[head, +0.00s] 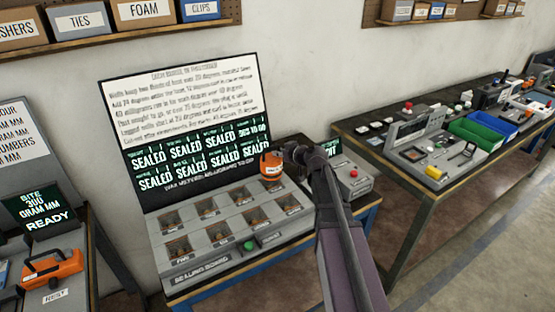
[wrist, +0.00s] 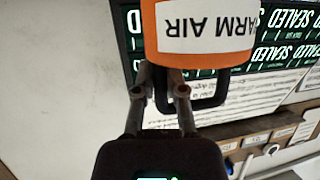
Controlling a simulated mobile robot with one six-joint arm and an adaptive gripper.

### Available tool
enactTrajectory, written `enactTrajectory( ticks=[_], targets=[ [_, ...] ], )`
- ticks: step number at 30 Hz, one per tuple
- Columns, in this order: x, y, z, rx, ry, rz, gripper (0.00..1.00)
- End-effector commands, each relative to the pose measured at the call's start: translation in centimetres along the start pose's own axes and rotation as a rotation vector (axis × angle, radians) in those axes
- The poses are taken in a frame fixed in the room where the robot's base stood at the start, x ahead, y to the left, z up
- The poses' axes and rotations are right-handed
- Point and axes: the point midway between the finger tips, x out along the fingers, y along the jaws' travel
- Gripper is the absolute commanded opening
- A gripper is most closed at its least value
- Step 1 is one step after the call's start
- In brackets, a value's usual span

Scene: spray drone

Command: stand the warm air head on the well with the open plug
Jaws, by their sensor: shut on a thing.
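The warm air head (head: 271,164) is an orange and dark cylinder with a white label, held above the back right of the sealing board (head: 187,277). In the wrist view the warm air head (wrist: 205,58) fills the top, its WARM AIR label upside down. My gripper (head: 291,153) is shut on its dark handle (wrist: 207,92). The board has two rows of square wells. The back row's right-end well (head: 269,188) lies below the head, with clear space between. The screen (head: 190,130) reads SEALED in every cell except the top row's right end, which reads TO GO. The plugs are too small to judge.
A green button (head: 250,245) is at the board's front edge. A grey box with a red button (head: 353,173) stands right of the board, partly behind my arm. Another bench (head: 420,165) with bins stands right.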

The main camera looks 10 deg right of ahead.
Motion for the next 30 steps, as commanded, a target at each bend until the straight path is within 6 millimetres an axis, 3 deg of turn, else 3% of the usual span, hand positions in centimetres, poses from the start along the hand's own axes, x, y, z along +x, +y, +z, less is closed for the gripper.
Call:
enactTrajectory(
  ticks=[8,18,30],
  targets=[
    [1.6,0.5,-0.4,0.000,0.001,0.000,0.00],
    [2.4,0.4,2.5,0.001,0.001,0.001,0.00],
    [2.5,0.4,2.8,0.002,0.001,0.001,0.00]
  ],
)
